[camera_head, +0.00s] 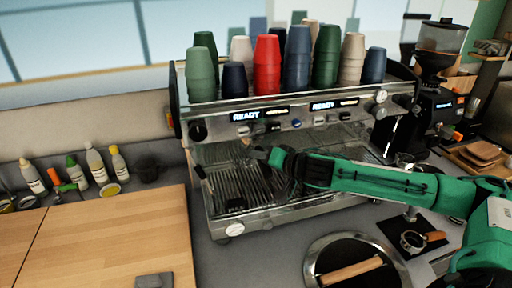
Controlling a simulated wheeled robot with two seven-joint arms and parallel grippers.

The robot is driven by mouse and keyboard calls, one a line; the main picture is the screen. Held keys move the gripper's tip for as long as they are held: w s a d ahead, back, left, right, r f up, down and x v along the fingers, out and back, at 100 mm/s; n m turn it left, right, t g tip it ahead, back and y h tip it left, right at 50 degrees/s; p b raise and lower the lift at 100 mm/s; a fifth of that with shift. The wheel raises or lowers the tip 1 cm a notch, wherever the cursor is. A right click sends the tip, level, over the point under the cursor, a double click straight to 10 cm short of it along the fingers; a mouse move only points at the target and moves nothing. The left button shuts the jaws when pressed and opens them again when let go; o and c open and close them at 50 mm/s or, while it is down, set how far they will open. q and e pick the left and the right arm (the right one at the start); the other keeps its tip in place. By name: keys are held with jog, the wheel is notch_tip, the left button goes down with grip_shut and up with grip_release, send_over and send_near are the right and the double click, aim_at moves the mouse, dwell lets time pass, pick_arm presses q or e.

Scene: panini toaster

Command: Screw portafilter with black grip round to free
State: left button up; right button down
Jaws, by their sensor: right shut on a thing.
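The espresso machine (300,115) stands in the middle of the counter, with two lit READY displays on its front. My right arm reaches in from the right. Its gripper (262,154) is in front of the machine's left group, above the drip tray (235,178), and is shut on the portafilter's black grip. The gripper covers most of the portafilter, so I cannot make out its angle or how it sits in the group. My left gripper is not in view.
Stacked cups (266,66) stand on the machine. A grinder (436,75) is at the right. A round knock box (312,262) and a wooden-handled portafilter (412,241) are in front. Bottles (97,165) stand at the left behind a mostly clear wooden board (110,230).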

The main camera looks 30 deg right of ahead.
dwell(0.6)
jog(key=shift+w+a+m+h+b, duration=0.1)
jog(key=shift+a+m+h+b, duration=0.3)
jog(key=shift+h+b, duration=0.15)
jog(key=shift+a, duration=0.15)
jog(key=shift+r, duration=0.15)
jog(key=shift+w+a+m+h, duration=0.1)
jog(key=shift+w+m+h, duration=0.05)
jog(key=shift+m+h, duration=0.15)
jog(key=shift+r, duration=0.15)
dwell(0.4)
